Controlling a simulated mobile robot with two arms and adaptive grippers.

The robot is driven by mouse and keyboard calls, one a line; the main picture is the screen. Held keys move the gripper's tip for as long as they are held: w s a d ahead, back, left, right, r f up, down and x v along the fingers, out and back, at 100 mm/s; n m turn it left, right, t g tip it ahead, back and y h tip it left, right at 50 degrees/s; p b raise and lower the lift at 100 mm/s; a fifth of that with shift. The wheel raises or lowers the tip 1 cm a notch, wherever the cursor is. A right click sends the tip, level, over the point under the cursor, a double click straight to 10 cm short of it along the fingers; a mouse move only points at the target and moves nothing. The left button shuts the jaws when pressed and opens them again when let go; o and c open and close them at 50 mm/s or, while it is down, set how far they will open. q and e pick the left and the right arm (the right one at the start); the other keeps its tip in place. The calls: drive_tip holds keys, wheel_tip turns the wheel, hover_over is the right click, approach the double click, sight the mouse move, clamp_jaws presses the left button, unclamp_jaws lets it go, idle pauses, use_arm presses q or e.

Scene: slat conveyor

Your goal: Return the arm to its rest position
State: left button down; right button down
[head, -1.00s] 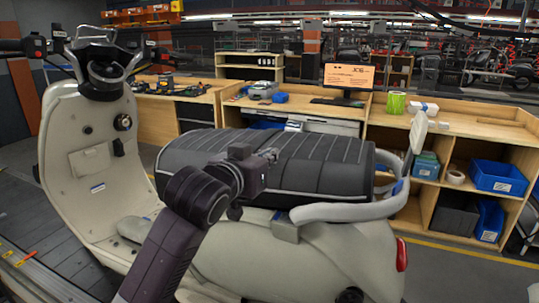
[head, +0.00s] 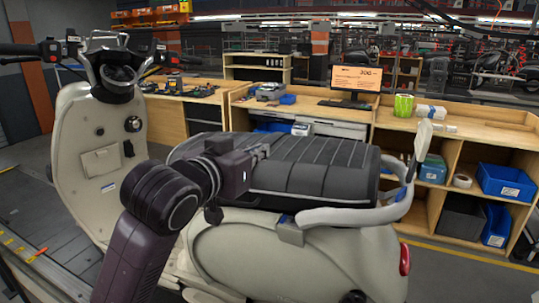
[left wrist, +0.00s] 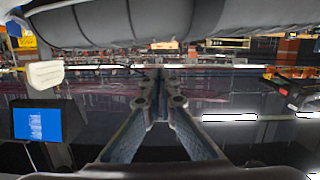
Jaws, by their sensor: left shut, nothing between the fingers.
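My left arm reaches in from the bottom left of the head view, with its left gripper (head: 263,152) in front of the left part of the black ribbed seat (head: 325,165) of a cream scooter (head: 310,262). In the left wrist view the two fingers (left wrist: 160,90) meet at their tips with nothing between them. The seat (left wrist: 140,22) spans the top of that view, apart from the fingertips. From the head view alone I cannot tell the distance from gripper to seat. My right gripper is not in view.
The grey grab rail (head: 350,214) curves around the seat's rear. The handlebar (head: 118,50) stands at the left. Behind is a wooden bench (head: 410,130) with a monitor (head: 355,78), a green roll (head: 404,105) and blue bins (head: 505,181). Floor at the right front is clear.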

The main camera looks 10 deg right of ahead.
use_arm(q)
drive_tip(key=s+a+f+n+g+y, duration=0.15)
drive_tip(key=s+a+f, duration=0.35)
drive_tip(key=f, duration=0.6)
drive_tip(key=s+a+f+n+g+y, duration=0.1)
drive_tip(key=s+a+f+y, duration=0.1)
drive_tip(key=a+f, duration=0.6)
drive_tip(key=s+a+f+n+g+y, duration=0.2)
drive_tip(key=s+a+f, duration=0.2)
drive_tip(key=f, duration=0.9)
drive_tip(key=s+a+f+g+y, duration=0.1)
drive_tip(key=s+a+f+g, duration=0.1)
drive_tip(key=s+a+f, duration=0.45)
drive_tip(key=s+a+f+g+y, duration=0.15)
drive_tip(key=s+f, duration=0.25)
drive_tip(key=s, duration=0.5)
drive_tip(key=s+a+f+g+y, duration=0.1)
drive_tip(key=s+a+f, duration=0.45)
drive_tip(key=s, duration=0.25)
wheel_tip(320, 180, down, 27)
drive_tip(key=s+g, duration=0.2)
drive_tip(key=s+a+f, duration=0.2)
drive_tip(key=s+f, duration=1.3)
drive_tip(key=s, duration=0.1)
drive_tip(key=shift+s+a+f+g, duration=0.3)
drive_tip(key=shift+s+f+g, duration=0.1)
